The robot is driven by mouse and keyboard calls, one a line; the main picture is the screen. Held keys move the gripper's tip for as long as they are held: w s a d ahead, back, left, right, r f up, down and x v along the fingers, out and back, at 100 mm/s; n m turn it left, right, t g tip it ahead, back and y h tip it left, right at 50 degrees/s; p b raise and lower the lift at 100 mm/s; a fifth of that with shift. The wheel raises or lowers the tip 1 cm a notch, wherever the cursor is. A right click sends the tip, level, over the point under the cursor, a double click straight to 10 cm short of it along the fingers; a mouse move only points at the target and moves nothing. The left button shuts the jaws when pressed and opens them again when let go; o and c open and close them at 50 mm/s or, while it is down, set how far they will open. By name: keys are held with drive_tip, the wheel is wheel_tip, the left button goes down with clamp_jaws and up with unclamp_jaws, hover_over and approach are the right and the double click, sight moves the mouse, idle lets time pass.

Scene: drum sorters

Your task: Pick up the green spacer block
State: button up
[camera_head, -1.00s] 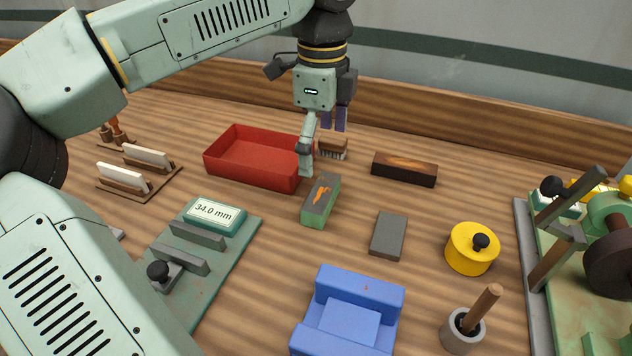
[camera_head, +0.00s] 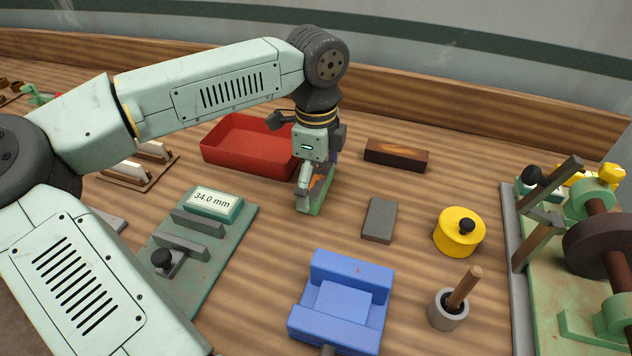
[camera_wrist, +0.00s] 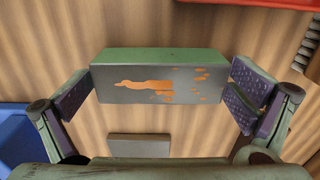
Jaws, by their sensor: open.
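The green spacer block (camera_head: 316,203) stands on the wooden bench, partly hidden behind my gripper in the head view. In the wrist view the green spacer block (camera_wrist: 160,78) has a grey face with orange worn patches and a green side. My gripper (camera_head: 313,190) is low over the block. The left pad is very near or touching the block's left end; a small gap shows at the right end.
A red tray (camera_head: 222,159) is behind and left. A flat grey block (camera_head: 379,220), a blue cradle (camera_head: 343,308) and a yellow lidded pot (camera_head: 459,232) stand in front and right. A dark brown block (camera_head: 396,155) lies behind. A green gauge plate (camera_head: 205,270) is left.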

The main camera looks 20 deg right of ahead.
drive_tip(key=shift+c, duration=0.4)
drive_tip(key=c, duration=1.3)
